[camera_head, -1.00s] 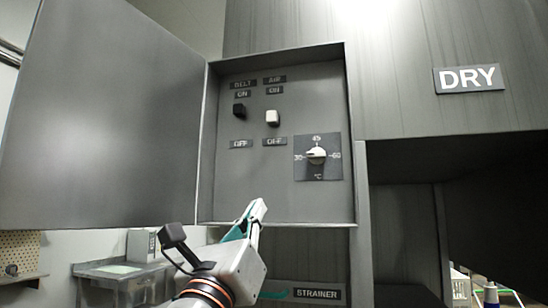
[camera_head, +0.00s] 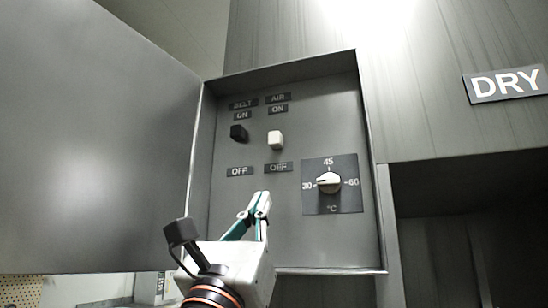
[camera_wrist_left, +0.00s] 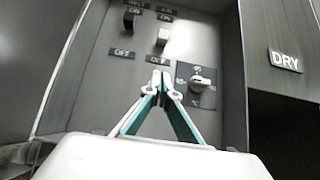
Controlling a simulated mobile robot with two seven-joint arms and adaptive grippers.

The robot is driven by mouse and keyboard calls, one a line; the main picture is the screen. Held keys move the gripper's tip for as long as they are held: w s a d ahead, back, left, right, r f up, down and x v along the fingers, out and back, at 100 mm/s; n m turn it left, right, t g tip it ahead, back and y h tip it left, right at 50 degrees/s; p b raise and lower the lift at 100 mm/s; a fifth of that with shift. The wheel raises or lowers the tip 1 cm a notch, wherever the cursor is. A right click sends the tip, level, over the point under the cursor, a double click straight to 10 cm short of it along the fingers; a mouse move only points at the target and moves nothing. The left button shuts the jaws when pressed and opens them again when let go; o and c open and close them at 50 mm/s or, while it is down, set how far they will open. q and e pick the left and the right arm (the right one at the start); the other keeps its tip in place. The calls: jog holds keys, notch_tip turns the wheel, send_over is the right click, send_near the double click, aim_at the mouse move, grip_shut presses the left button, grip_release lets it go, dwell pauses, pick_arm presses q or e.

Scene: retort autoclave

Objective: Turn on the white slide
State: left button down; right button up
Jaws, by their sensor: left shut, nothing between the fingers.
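The white slide (camera_head: 276,140) is a small white block on the grey control panel, between an AIR ON label above and an OFF label below. In the left wrist view the white slide (camera_wrist_left: 162,37) shows above my fingertips. My left gripper (camera_head: 261,196) is shut and empty, its fingers pointing up, below the white slide and apart from it in the picture. It also shows in the left wrist view (camera_wrist_left: 160,78). I cannot tell its depth to the panel. My right gripper is not in view.
A black slide (camera_head: 239,132) under BELT sits left of the white one. A temperature dial (camera_head: 329,182) is at the right. The open cabinet door (camera_head: 95,140) fills the left, and the box's raised rim surrounds the panel. A DRY sign (camera_head: 506,84) is at the upper right.

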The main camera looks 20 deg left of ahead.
pick_arm(q)
jog(key=p, duration=0.2)
send_near(278, 148)
jog(key=w, duration=0.4)
jog(key=shift+w+d+r, duration=0.1)
jog(key=shift+w+r, duration=0.1)
jog(key=shift+r, duration=0.1)
notch_tip(278, 148, up, 2)
jog(key=shift+s+r, duration=0.15)
jog(key=shift+r, duration=0.05)
jog(key=shift+r+p, duration=0.4)
jog(key=shift+r, duration=0.1)
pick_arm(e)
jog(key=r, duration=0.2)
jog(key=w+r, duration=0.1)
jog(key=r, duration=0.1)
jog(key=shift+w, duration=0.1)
pick_arm(q)
jog(key=shift+r, duration=0.1)
